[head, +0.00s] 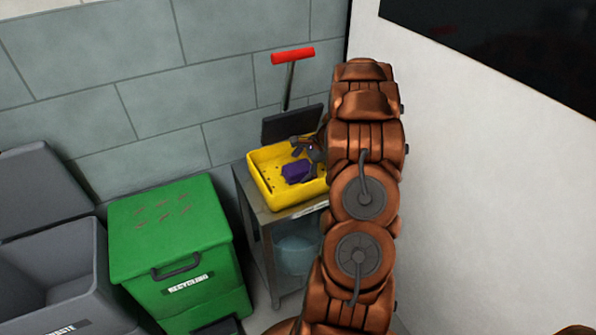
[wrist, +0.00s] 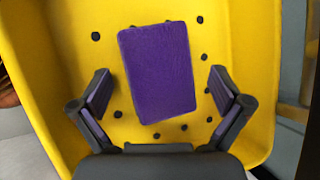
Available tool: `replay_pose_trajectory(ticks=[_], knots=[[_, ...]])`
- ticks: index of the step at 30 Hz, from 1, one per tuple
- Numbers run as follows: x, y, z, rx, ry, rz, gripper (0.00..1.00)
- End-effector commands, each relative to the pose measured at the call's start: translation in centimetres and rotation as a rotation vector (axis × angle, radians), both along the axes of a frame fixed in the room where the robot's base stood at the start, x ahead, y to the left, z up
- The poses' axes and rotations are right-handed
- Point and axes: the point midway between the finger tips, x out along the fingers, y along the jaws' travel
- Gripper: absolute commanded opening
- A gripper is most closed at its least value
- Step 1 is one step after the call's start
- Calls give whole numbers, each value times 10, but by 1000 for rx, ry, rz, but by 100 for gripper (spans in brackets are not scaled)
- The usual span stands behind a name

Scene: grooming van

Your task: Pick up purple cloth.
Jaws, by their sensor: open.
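The purple cloth (wrist: 158,72) is a folded rectangular block lying in a yellow tray (wrist: 62,60). In the head view the cloth (head: 297,172) shows near the middle of the tray (head: 268,186), partly behind my gripper and arm. My gripper (wrist: 161,97) is open in the wrist view. Its two dark fingers with purple-looking pads stand one on each side of the cloth's near end, apart from it. In the head view my gripper (head: 308,148) is over the tray, mostly hidden by my arm.
The tray sits on a small metal stand (head: 262,215) by the wall. A red-handled tool (head: 290,75) stands behind it. A green recycling bin (head: 170,240) and a grey waste bin (head: 50,270) are on the left. A white wall is on the right.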

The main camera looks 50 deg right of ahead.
Motion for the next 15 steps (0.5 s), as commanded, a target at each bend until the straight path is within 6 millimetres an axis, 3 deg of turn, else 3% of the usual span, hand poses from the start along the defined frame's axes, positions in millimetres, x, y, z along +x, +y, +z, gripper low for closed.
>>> replay_pose_trajectory(ticks=[4, 15], knots=[[0, 0, 1, 0, 0, 1, 100], [0, 0, 1, -1, -1, 2, 61]])
